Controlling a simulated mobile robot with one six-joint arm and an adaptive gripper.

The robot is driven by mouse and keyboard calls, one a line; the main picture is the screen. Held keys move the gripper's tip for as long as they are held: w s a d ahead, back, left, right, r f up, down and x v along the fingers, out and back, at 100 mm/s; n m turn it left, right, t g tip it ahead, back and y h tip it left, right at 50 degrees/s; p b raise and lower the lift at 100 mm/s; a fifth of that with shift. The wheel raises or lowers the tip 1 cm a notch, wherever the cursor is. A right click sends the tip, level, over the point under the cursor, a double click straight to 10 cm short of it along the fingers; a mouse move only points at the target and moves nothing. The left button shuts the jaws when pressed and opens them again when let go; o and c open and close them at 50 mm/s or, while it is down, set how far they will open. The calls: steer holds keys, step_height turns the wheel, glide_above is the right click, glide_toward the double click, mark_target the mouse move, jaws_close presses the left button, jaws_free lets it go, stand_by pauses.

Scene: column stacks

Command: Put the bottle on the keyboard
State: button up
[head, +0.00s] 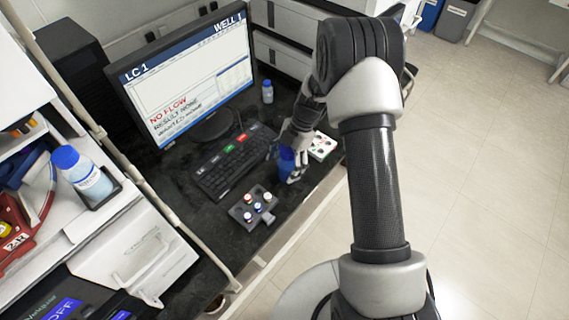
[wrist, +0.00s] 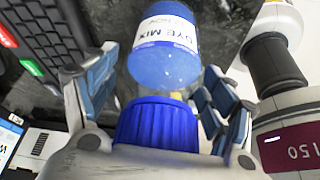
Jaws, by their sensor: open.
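In the head view my gripper (head: 293,174) is at the bench's front, just right of the keyboard, and mostly hides a blue part of the bottle (head: 287,156). The black keyboard (head: 226,168), with green and red keys, lies before the monitor. Its corner shows in the wrist view (wrist: 62,25).
A monitor (head: 188,80) stands behind the keyboard. A small vial rack (head: 240,213) sits in front of it. Another blue-capped bottle (head: 267,92) stands right of the monitor, and one is on the left shelf (head: 88,180). A device with a red display (wrist: 290,145) is beside my gripper.

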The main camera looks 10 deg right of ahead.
steer(key=shift+r, duration=0.1)
steer(key=s+d+r+m+t+h+p, duration=0.1)
steer(key=d+r+m+p, duration=0.1)
steer(key=r, duration=0.9)
steer(key=s+d+r+m+p, duration=0.1)
steer(key=r+m+p, duration=0.15)
steer(key=r, duration=0.95)
steer(key=s+a+r+m+t+h, duration=0.1)
steer(key=s+r+m+t, duration=0.1)
steer(key=s+r+m, duration=0.55)
steer(key=s+r+m+t+h, duration=0.1)
steer(key=s+r+m, duration=0.1)
steer(key=s+m, duration=0.3)
steer(key=s+r+m+t+h, duration=0.1)
steer(key=s+m, duration=0.4)
steer(key=s, duration=0.7)
steer(key=shift+r+m+t+b, duration=0.4)
steer(key=shift+r+t, duration=0.3)
steer(key=shift+r, duration=0.05)
steer(key=shift+a, duration=0.1)
